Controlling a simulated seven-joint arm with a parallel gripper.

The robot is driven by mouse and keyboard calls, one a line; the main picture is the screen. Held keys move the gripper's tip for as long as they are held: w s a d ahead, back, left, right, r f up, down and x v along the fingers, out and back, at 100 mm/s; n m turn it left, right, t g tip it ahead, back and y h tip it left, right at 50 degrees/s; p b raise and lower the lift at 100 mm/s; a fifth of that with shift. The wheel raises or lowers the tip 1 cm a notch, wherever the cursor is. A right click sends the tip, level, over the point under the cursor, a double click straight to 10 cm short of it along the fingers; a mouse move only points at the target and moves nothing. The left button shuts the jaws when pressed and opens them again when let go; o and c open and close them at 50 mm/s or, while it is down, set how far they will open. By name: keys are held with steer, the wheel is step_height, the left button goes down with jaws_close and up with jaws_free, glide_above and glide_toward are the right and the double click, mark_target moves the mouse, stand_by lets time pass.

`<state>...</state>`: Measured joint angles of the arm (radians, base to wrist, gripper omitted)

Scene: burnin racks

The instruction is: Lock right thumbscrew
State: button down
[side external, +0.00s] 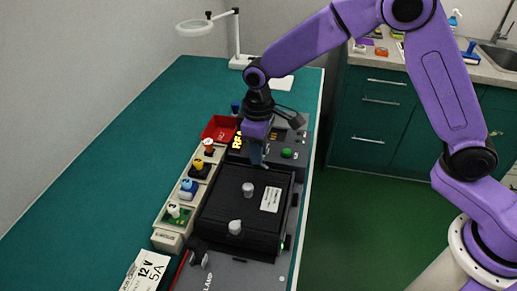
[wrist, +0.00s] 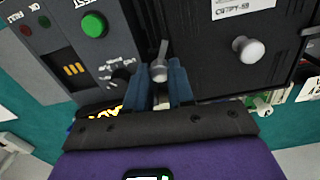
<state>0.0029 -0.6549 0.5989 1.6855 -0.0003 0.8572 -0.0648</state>
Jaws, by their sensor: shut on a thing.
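My gripper (wrist: 160,82) has its two blue fingers shut on a grey metal thumbscrew (wrist: 159,70) at the edge of the black box (wrist: 205,65), beside the control panel. In the side external view my gripper (side external: 257,158) reaches down to the far end of the black box (side external: 222,213); its fingers hide the thumbscrew there. The box's lid carries two light grey knobs, the farther one (side external: 248,188) and the nearer one (side external: 235,226), and a white label (side external: 270,199). The thumbscrew's lock state cannot be told.
A red bin (side external: 218,129) and a beige row of coloured connectors (side external: 160,218) stand left of the box. The green table (side external: 120,160) is clear further left.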

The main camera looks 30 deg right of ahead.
steer(key=m, duration=1.2)
steer(key=shift+m, duration=0.3)
stand_by(0.4)
steer(key=c, duration=1)
jaws_free()
step_height(320, 180, up, 17)
steer(key=shift+r, duration=0.2)
